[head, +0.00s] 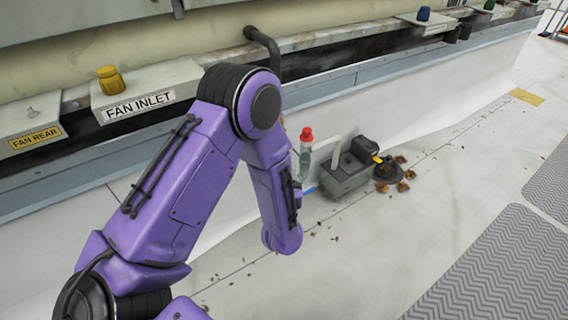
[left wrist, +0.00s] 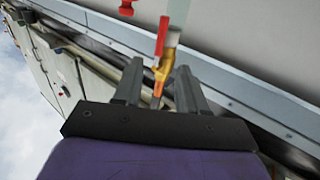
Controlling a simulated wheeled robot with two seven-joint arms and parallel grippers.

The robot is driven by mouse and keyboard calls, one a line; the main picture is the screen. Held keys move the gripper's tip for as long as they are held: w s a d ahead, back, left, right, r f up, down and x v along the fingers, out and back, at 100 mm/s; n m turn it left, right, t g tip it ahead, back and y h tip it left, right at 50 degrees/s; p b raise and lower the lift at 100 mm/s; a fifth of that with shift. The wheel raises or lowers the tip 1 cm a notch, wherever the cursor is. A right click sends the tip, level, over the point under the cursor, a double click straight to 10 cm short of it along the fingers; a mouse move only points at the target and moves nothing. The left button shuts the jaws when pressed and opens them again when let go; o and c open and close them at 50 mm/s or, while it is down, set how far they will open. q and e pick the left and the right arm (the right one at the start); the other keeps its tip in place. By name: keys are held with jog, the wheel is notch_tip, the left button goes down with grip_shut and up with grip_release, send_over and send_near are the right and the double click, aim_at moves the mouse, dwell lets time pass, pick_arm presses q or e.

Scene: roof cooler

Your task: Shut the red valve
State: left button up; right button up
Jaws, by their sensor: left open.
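In the left wrist view, a red valve lever (left wrist: 161,38) sits on a brass-yellow valve body (left wrist: 165,66). The lever is long and narrow and runs roughly up and down in the picture. My left gripper (left wrist: 159,68) is open, with the lower part of the valve showing between its two dark fingers. I cannot tell whether either finger touches it. In the head view my purple left arm crosses the middle, and its gripper and this valve are hidden. My right gripper is not in view.
A red-topped fitting (head: 306,135) stands beside a grey pump box (head: 343,176) on the pale roof. A dark drain (head: 388,171) with leaves lies right of it. A ledge carries a FAN INLET box (head: 132,96) with a yellow knob. Another red part (left wrist: 127,7) shows at the wrist view's top.

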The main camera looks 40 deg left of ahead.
pick_arm(q)
jog(key=b+x, duration=0.2)
jog(key=x, duration=0.7)
jog(key=shift+w+a+b, duration=0.25)
jog(key=shift+w+b, duration=0.05)
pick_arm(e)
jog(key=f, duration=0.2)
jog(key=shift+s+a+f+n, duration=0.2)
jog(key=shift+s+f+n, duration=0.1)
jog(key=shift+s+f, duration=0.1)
